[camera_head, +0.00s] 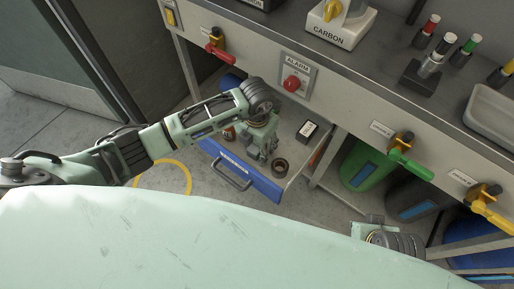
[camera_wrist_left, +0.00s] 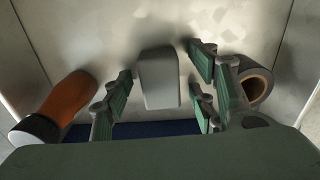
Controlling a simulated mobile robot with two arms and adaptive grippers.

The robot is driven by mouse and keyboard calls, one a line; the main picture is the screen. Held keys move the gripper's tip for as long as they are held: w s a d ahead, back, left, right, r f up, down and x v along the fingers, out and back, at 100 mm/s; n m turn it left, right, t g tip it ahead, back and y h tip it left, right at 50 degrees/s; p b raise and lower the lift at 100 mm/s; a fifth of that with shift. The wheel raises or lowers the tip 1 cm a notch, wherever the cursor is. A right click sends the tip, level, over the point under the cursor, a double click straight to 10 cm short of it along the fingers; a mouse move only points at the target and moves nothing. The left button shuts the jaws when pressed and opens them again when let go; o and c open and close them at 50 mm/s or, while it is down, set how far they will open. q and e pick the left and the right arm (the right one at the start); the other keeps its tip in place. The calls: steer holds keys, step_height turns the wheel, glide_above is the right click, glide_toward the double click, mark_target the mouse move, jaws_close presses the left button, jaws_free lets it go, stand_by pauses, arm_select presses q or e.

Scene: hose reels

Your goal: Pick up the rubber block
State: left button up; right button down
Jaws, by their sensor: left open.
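A grey block with rounded corners, which I take as the rubber block (camera_wrist_left: 158,76), lies on the drawer floor in the left wrist view. My left gripper (camera_head: 263,157) reaches down into the open drawer (camera_head: 238,172). In the left wrist view its green-padded fingers (camera_wrist_left: 160,88) stand open, on both sides of the block, with gaps between pads and block. In the head view the gripper hides the block. The fingers of my right gripper do not show; only part of my right arm is at the lower right of the head view.
In the drawer, an orange cylinder with a dark end (camera_wrist_left: 66,105) lies left of the fingers. A brown ring-shaped roll (camera_wrist_left: 254,82) is close to the right fingers. A dark box with a white label (camera_head: 307,131) is farther right. The bench (camera_head: 340,98) overhangs behind.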

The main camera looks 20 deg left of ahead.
arm_select(q)
steer(key=c, duration=1.3)
steer(key=shift+r, duration=0.1)
